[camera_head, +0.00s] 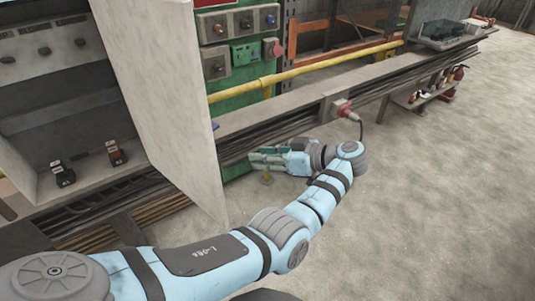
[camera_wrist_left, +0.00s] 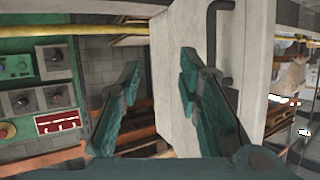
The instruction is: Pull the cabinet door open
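The grey cabinet door (camera_head: 165,100) stands swung out from the cabinet (camera_head: 20,145) in the head view, and the cabinet's inside shows to its left. The door also fills the middle of the left wrist view (camera_wrist_left: 175,110). Its black bar handle (camera_wrist_left: 213,45) shows there on the face towards the wrist; it is hidden in the head view. My left gripper (camera_head: 258,159) is to the right of the door. Its teal fingers (camera_wrist_left: 160,65) are spread apart with nothing gripped. The right finger overlaps the door in view; contact cannot be told. My right gripper is out of view.
Two small black devices (camera_head: 90,163) sit inside the cabinet. A green control panel (camera_head: 237,65), yellow pipe (camera_head: 300,67) and cable ledge (camera_head: 290,113) line the wall behind the door. The concrete floor (camera_head: 430,200) at right is clear.

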